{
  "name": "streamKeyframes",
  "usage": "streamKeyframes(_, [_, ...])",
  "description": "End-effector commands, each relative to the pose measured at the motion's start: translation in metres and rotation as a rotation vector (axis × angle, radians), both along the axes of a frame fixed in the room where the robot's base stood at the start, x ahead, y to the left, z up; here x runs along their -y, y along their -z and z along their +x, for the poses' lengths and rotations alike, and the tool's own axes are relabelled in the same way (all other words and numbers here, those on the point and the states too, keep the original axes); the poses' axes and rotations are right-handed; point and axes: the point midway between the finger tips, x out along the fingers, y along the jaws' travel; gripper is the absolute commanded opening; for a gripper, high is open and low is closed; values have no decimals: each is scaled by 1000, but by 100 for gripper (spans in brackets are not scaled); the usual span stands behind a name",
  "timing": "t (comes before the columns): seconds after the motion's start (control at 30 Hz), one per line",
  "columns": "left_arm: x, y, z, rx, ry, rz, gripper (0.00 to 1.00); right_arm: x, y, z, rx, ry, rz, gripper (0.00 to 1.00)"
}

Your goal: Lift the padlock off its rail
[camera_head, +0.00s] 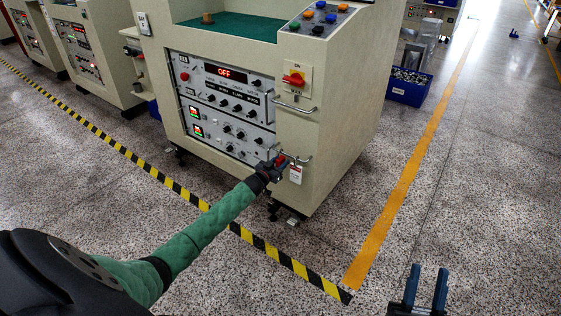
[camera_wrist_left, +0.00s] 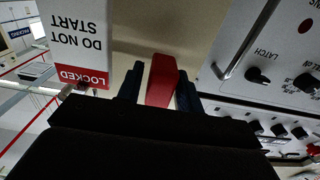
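The red padlock (camera_head: 281,160) is at the small metal rail (camera_head: 304,159) on the lower front corner of the beige machine. My left gripper (camera_head: 273,168) is at it from the front left. In the left wrist view the padlock (camera_wrist_left: 161,82) sits between the two dark fingers (camera_wrist_left: 160,90), which lie close against its sides; it seems gripped. Its shackle and where it meets the rail are hidden. A white and red tag (camera_wrist_left: 78,40) reading LOCKED DO NOT START hangs beside it. My right gripper (camera_head: 425,290) is open and empty at the bottom right, away from the machine.
The machine's control panel (camera_head: 222,100) reads OFF; a red rotary switch (camera_head: 294,79) and another handle (camera_head: 294,105) sit above the rail. A blue bin (camera_head: 408,87) stands behind on the right.

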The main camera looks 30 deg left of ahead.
Motion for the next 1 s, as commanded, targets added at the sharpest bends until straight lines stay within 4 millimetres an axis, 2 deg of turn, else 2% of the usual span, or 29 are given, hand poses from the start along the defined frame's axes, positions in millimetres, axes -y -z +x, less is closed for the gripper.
streamKeyframes(0.07, [0, 0, 0, 0, 0, 0, 32, 0, 0, 0, 0, 0, 0, 36])
streamKeyframes(0.2, [0, 0, 0, 0, 0, 0, 5, 0, 0, 0, -1, 0, 0, 36])
streamKeyframes(0.23, [0, 0, 0, 0, 0, 0, 3, 0, 0, 0, -1, 0, 0, 36])
streamKeyframes(1.0, [0, -20, 0, 1, 0, 0, 3, 0, -18, 0, -1, 0, 0, 36])
